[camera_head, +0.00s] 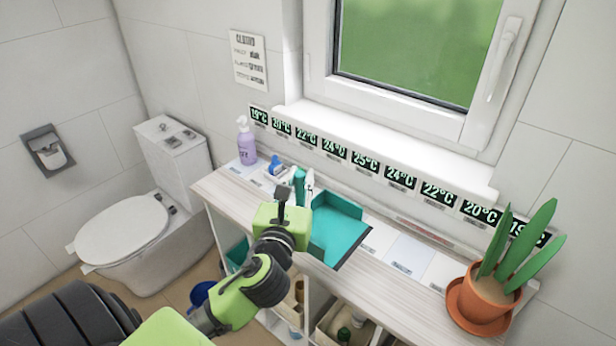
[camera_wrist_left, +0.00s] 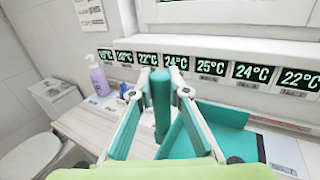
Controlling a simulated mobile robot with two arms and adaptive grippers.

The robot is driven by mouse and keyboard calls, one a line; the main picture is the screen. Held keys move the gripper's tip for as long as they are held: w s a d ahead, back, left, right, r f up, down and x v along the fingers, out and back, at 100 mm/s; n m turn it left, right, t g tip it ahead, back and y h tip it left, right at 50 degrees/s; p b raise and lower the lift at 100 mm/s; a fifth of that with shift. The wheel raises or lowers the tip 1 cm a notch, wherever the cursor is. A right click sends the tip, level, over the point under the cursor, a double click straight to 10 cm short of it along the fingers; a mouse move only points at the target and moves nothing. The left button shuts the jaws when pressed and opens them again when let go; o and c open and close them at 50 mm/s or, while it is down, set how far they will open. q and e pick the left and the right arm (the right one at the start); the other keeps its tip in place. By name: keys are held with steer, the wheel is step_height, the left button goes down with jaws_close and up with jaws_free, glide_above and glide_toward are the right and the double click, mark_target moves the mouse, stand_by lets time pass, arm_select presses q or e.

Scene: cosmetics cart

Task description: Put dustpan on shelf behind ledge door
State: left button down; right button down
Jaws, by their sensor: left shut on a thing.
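The teal dustpan (camera_head: 337,228) is over the pale wooden top of the long cart (camera_head: 400,288), its pan to the right of my left gripper and its dark front lip toward the front edge. Its upright handle (camera_wrist_left: 160,103) is between the fingers of my left gripper (camera_wrist_left: 162,78), which is shut on it. In the head view, my left gripper (camera_head: 303,184) is partly hidden by its own wrist. I cannot tell whether the pan touches the top. Open shelf space shows below the top; I cannot make out a ledge door. My right gripper is not in view.
A purple pump bottle (camera_head: 246,142) and a small blue item (camera_head: 276,166) stand at the left end. A potted plant (camera_head: 490,290) stands at the right end. A row of temperature displays (camera_head: 365,162) lines the wall. A toilet (camera_head: 125,235) is left.

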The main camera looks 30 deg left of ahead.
arm_select(q)
steer(key=s, duration=0.1)
steer(key=s+d+r, duration=0.1)
steer(key=s, duration=0.1)
steer(key=shift+d+r, duration=0.1)
steer(key=shift+d, duration=0.1)
steer(key=s+d+f+m+t+h, duration=0.1)
steer(key=s+d+f+m+h, duration=0.15)
steer(key=d, duration=0.45)
steer(key=s+d+f+m+h, duration=0.1)
steer(key=d+f+m+h, duration=0.1)
steer(key=d+h, duration=0.35)
steer(key=s+d+f+y, duration=0.1)
steer(key=s+f, duration=0.1)
steer(key=s, duration=0.6)
steer(key=shift+d+f+b, duration=0.3)
steer(key=shift+d, duration=0.05)
steer(key=shift+r, duration=0.1)
